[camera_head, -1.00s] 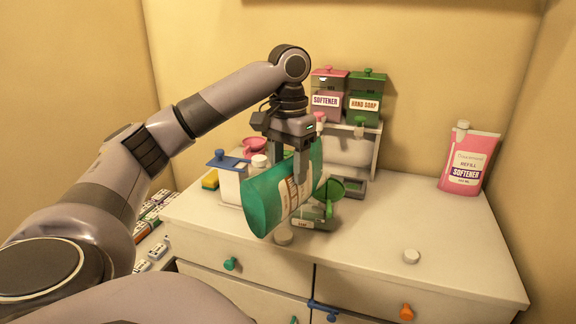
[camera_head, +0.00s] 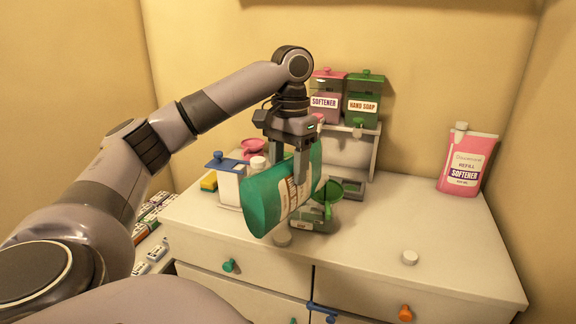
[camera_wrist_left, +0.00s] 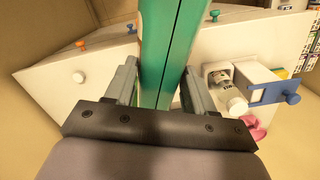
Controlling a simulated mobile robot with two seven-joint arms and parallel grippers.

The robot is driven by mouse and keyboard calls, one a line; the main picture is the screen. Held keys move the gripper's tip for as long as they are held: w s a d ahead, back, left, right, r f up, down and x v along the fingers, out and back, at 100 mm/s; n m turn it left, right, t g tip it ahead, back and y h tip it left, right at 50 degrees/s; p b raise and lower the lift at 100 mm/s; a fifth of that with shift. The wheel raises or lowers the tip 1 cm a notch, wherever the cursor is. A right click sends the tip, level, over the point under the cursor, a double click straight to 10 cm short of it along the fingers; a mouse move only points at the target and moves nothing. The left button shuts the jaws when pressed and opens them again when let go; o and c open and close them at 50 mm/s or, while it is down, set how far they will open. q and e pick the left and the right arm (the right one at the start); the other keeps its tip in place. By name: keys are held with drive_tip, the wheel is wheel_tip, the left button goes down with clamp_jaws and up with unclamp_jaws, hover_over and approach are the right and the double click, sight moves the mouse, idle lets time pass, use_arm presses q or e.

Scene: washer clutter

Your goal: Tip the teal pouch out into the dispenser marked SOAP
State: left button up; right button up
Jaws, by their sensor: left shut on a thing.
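The teal pouch (camera_head: 268,203) lies tilted on its side in the air above the cabinet top, its broad bottom end toward the front left. It also shows edge-on in the left wrist view (camera_wrist_left: 172,50). My left gripper (camera_head: 291,172) is shut on it from above, one finger on each side. Its far right end is near a green funnel (camera_head: 328,189) on a low dispenser (camera_head: 308,226). The pouch partly hides that dispenser, and its small front label is too blurred to read surely. I cannot tell whether anything flows. My right gripper is not in view.
Dispensers marked SOFTENER (camera_head: 324,102) and HAND SOAP (camera_head: 363,104) stand on a white rack (camera_head: 347,150) behind. A white container with a blue lid (camera_head: 229,180) stands left. A pink softener refill pouch (camera_head: 467,165) stands right. The cabinet top's right part is mostly clear.

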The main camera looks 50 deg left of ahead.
use_arm(q)
drive_tip(key=shift+w+a+r+g+h, duration=0.15)
drive_tip(key=shift+w+r+g, duration=0.6)
drive_tip(key=shift+w+r, duration=0.05)
drive_tip(key=shift+w+a+r+g+h, duration=0.15)
drive_tip(key=shift+w+r+g, duration=0.6)
drive_tip(key=shift+w+r, duration=0.05)
idle(4.9)
drive_tip(key=f+b, duration=0.1)
drive_tip(key=b, duration=0.1)
drive_tip(key=s+f+t+b, duration=0.1)
drive_tip(key=b, duration=0.1)
drive_tip(key=shift+s+d+f+b, duration=0.1)
drive_tip(key=shift+s+b, duration=0.2)
drive_tip(key=shift+b, duration=0.05)
drive_tip(key=shift+s+f+t+b, duration=0.1)
drive_tip(key=shift+s+t+b, duration=0.05)
drive_tip(key=shift+t+b, duration=0.2)
drive_tip(key=shift+s, duration=0.15)
drive_tip(key=shift+d, duration=0.1)
